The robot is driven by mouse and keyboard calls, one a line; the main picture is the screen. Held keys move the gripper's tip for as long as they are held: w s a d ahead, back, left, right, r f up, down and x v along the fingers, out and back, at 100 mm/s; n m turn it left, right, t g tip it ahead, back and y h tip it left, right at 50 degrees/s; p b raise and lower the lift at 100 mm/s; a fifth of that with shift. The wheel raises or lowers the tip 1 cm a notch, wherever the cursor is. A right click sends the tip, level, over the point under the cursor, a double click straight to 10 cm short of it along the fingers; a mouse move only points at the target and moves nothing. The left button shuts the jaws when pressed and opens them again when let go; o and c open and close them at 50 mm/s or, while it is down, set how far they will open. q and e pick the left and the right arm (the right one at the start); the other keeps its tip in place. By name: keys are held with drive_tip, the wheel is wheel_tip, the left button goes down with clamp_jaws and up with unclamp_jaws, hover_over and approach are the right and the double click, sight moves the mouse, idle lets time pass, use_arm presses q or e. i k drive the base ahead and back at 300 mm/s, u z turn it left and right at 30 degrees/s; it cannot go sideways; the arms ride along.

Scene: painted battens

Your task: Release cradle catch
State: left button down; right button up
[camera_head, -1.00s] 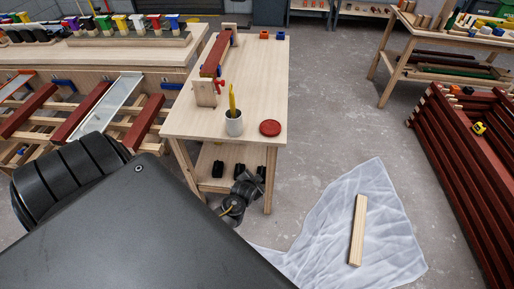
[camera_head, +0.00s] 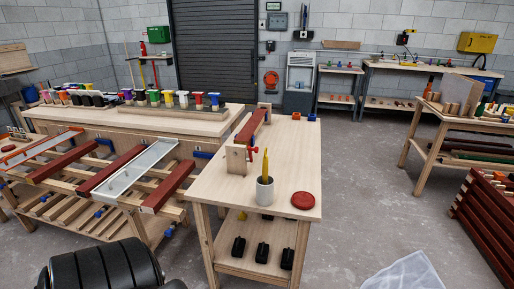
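The cradle's near upright (camera_head: 236,159) is a pale wooden block on the small table at the centre of the head view. A dark red batten (camera_head: 250,127) lies lengthwise in the cradle, running back to a far wooden upright (camera_head: 264,111). A small red catch (camera_head: 253,153) shows at the right side of the near upright. I cannot tell from here how it is set. Neither of my grippers shows.
A rack (camera_head: 75,185) with red battens is at left. Stacked red battens (camera_head: 485,220) are at right. Grey floor between is clear, except a white sheet (camera_head: 405,274).

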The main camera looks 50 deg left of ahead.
sight(256, 149)
drive_tip(key=z, duration=2.4)
drive_tip(key=k, duration=1.55)
drive_tip(key=u, duration=1.7)
